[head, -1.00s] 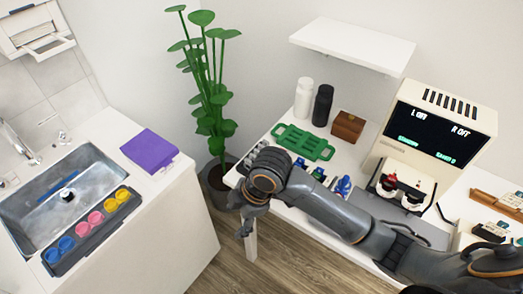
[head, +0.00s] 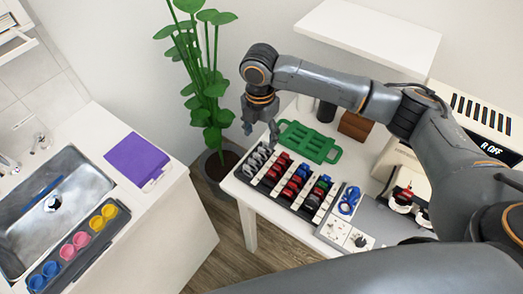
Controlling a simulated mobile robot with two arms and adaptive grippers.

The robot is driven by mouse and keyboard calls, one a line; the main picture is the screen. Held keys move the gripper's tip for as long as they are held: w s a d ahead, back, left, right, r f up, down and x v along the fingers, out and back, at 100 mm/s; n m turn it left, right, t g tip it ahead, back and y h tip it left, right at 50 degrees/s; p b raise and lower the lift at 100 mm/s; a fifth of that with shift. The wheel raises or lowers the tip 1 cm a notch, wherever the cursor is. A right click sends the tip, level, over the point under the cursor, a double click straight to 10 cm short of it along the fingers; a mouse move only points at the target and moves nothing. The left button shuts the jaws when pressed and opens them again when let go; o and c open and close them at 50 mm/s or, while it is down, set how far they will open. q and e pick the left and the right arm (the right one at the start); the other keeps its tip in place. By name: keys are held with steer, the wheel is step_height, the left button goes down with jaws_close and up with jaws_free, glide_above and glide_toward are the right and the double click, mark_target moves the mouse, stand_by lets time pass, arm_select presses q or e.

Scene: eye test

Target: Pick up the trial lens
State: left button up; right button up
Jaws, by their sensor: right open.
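Several small trial lenses stand in rows in a dark rack (head: 277,206) at the left end of the white table. They are grey (head: 257,160), red (head: 291,187) and, farther right, blue and green. I cannot tell which single lens is meant. My right gripper (head: 260,130) hangs pointing down, open and empty, above the rack's far left end near the grey lenses, apart from them as far as I can tell. My left gripper is not in view.
A green tray (head: 310,140) lies behind the rack, with a brown box (head: 355,125) beside it. A blue ringed item (head: 349,201) lies right of the rack. A plant (head: 208,80) stands left of the table. A white shelf (head: 370,35) overhangs the back.

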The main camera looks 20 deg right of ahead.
mark_target(262, 149)
steer(key=f, duration=0.3)
steer(key=shift+w+d, duration=0.1)
steer(key=shift+w, duration=0.1)
steer(key=shift+w+d+f+p, duration=0.1)
steer(key=shift+f+p, duration=0.35)
steer(key=shift+f, duration=0.5)
step_height(262, 149, down, 3)
steer(key=shift+d+r+p, duration=0.1)
steer(key=shift+r+p, duration=0.1)
steer(key=shift+p, duration=0.15)
steer(key=shift+w+f, duration=0.1)
steer(key=shift+f, duration=0.55)
steer(key=c, duration=0.8)
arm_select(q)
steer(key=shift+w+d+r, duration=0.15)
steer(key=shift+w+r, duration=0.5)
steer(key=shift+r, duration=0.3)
arm_select(e)
steer(key=shift+c, duration=0.2)
